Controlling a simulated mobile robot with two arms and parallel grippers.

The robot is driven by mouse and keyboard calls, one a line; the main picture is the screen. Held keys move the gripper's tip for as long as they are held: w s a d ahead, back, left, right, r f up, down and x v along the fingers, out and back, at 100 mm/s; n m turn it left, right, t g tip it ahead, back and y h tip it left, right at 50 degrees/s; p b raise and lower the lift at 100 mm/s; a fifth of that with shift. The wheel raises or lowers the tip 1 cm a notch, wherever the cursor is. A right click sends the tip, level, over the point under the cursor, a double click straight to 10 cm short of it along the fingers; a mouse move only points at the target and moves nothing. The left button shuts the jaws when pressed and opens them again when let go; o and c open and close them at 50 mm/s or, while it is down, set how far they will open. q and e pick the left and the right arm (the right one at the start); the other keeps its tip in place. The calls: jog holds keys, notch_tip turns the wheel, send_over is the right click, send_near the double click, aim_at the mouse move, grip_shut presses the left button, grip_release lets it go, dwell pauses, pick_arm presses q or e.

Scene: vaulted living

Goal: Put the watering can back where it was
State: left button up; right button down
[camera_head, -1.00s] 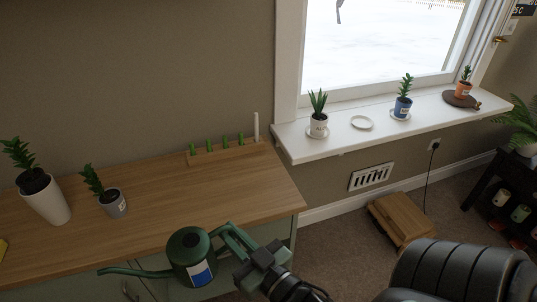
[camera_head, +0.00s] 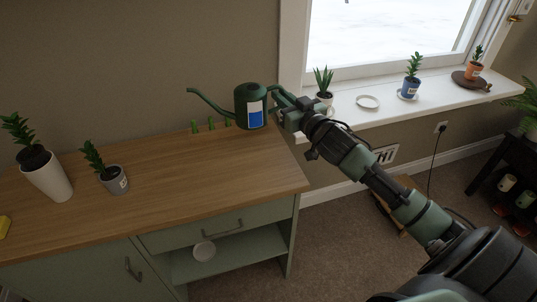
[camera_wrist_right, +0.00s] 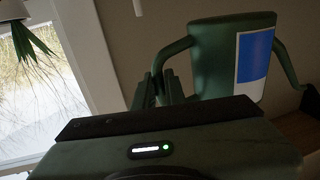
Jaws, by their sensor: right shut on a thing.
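The dark green watering can (camera_head: 251,108) with a blue and white label is at the back right of the wooden cabinet top (camera_head: 190,190) in the head view, its spout pointing left. My right gripper (camera_head: 284,108) is shut on its handle, on the can's right side. The can looks upright; I cannot tell whether its base touches anything. The can also shows in the right wrist view (camera_wrist_right: 212,65), beyond the gripper. My left gripper is not in view.
A white-potted plant (camera_head: 50,180) and a grey-potted plant (camera_head: 115,180) stand on the left of the top. The window sill (camera_head: 345,112) at right holds several potted plants and an empty saucer (camera_head: 368,102). The middle of the top is clear. A small white bowl (camera_head: 204,251) sits in the open shelf.

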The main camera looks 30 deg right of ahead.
jog(key=shift+a+f+b, duration=0.1)
jog(key=shift+f+b, duration=1)
jog(key=shift+f, duration=7.55)
jog(key=c, duration=1.5)
grip_release()
jog(key=shift+f, duration=0.15)
jog(key=shift+s, duration=0.1)
jog(key=s, duration=1.2)
jog(key=shift+a, duration=0.2)
